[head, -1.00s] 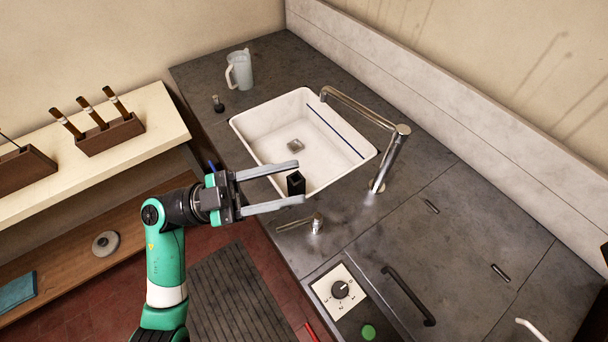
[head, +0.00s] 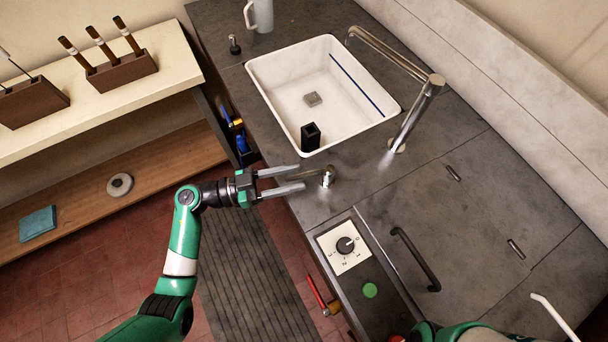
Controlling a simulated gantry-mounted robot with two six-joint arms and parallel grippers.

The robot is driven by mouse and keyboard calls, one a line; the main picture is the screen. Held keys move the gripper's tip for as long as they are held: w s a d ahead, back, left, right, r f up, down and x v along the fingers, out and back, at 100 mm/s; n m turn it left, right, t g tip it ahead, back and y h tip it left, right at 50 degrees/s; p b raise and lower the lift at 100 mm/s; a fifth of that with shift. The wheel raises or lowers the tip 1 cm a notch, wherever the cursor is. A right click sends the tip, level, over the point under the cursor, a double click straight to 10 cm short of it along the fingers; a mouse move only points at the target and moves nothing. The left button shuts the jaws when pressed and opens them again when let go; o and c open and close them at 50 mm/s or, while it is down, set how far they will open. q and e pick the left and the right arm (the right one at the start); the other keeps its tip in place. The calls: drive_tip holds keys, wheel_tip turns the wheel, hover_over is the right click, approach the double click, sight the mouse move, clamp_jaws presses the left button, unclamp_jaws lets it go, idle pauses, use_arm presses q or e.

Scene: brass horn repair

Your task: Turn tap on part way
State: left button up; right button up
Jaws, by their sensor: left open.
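My left gripper (head: 302,177) is open at the counter's front edge. Its two fingers point right at the valve, and the lever handle shows between them; I cannot tell whether they touch it. No water shows at the spout. My right gripper is out of view.
A black block (head: 310,136) stands in the sink's near corner. A dial panel (head: 344,247) with a green button (head: 370,290) and a black bar handle (head: 415,260) lie to the right. A grey jug (head: 262,15) stands at the back. The counter right of the valve is clear.

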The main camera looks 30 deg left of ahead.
sight(304, 174)
use_arm(q)
drive_tip(key=x, duration=0.3)
drive_tip(key=shift+w+d, duration=0.15)
clamp_jaws()
idle(1.3)
